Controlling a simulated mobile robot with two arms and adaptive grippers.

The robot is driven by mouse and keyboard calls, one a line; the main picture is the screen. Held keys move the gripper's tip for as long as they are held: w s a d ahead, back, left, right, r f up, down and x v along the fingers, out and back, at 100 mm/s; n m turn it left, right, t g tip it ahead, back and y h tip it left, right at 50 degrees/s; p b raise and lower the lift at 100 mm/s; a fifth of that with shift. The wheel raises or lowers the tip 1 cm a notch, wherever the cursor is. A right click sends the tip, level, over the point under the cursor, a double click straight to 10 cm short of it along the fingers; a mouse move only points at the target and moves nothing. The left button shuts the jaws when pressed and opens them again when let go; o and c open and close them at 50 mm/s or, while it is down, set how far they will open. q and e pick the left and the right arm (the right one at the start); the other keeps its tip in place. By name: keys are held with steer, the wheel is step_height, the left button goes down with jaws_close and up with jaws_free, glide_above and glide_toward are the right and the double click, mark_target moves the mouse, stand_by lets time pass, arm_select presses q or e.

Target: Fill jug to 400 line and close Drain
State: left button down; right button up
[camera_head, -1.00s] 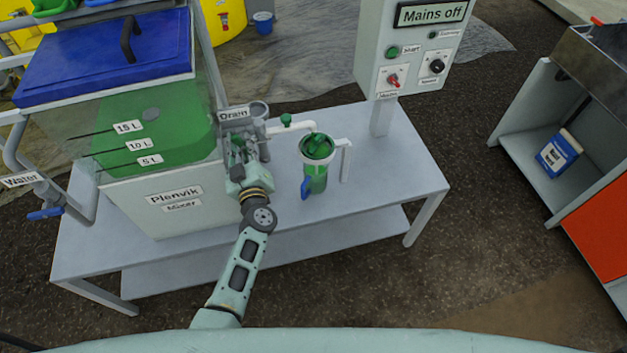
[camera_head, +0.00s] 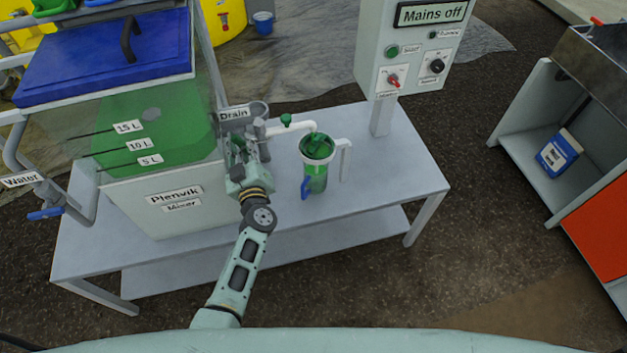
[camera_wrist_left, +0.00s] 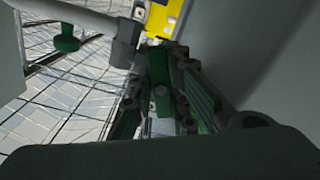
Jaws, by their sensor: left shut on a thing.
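The clear jug (camera_head: 316,178) with a blue handle stands upright on the table, under the end of a white spout pipe (camera_head: 292,129). Green liquid shows inside it. Its scale and the 400 line are too small to read. My right gripper is not in view.
The mixer tank (camera_head: 150,192) with green liquid and a blue lid stands left. A control box (camera_head: 408,62) reading "Mains off" stands behind right. A green knob (camera_head: 286,119) sits on the spout pipe. The table's right part (camera_head: 395,175) is clear.

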arm_select(q)
steer(key=shift+s+a+f, duration=0.1)
steer(key=shift+a+f, duration=0.05)
steer(key=shift+f, duration=0.05)
steer(key=m+p, duration=0.2)
steer(key=m, duration=0.1)
steer(key=m+p, duration=0.1)
steer(key=p, duration=0.1)
steer(key=shift+r, duration=0.25)
steer(key=shift+f+m, duration=0.25)
steer(key=shift+m, duration=0.75)
steer(key=c, duration=1.6)
jaws_free()
steer(key=shift+r, duration=0.15)
steer(key=shift+s+d+p, duration=0.25)
steer(key=shift+s+p, duration=0.15)
steer(key=shift+s, duration=0.05)
steer(key=p+v, duration=0.1)
steer(key=v, duration=0.2)
steer(key=shift+s+r+p, duration=0.15)
steer(key=shift+s+p, duration=0.1)
steer(key=shift+p, duration=0.05)
steer(key=shift+p+v, duration=0.4)
steer(key=shift+v, duration=0.65)
steer(key=shift+s+d, duration=0.15)
steer(key=shift+s, duration=0.05)
